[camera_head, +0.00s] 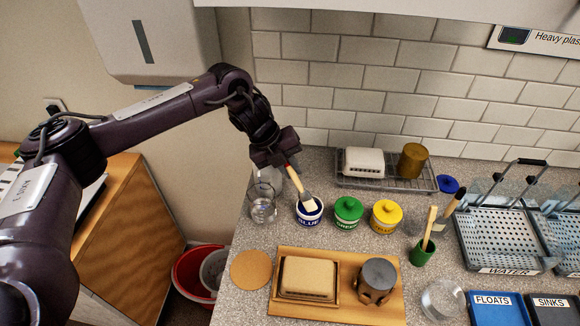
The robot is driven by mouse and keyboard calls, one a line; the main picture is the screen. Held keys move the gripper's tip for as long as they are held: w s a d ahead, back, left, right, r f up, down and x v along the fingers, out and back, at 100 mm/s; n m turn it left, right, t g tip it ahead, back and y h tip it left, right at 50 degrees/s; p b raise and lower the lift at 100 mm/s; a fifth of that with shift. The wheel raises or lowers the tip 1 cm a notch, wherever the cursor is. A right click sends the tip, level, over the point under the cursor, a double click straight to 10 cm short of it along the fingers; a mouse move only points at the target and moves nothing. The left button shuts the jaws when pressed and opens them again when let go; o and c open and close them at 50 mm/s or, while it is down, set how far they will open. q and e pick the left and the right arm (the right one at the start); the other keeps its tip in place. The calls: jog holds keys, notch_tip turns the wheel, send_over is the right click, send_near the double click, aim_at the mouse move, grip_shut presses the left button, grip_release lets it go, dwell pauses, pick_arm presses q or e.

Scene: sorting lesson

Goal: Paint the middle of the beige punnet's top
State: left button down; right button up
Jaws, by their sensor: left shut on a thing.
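The beige punnet (308,278) lies upside down or closed side up on a wooden board at the front; its top is plain beige. My left gripper (287,164) is shut on a paintbrush (295,181) with a wooden handle, tilted with its pale head downward. The brush head is at the mouth of the blue paint pot (309,218), which stands open. Whether the bristles touch the paint I cannot tell. The gripper is above and behind the punnet, well apart from it. My right gripper is not in view.
Lidded green (348,214) and yellow (385,217) pots stand right of the blue one. A glass (263,208) is close on its left. A dark stove-like object (377,279) shares the wooden board (340,309). A green cup (422,253) holds a brush. A wire rack (381,184) is behind.

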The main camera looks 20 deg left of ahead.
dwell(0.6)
pick_arm(q)
jog(key=shift+r+p, duration=2.6)
jog(key=shift+r, duration=0.85)
jog(key=shift+s+f, duration=0.1)
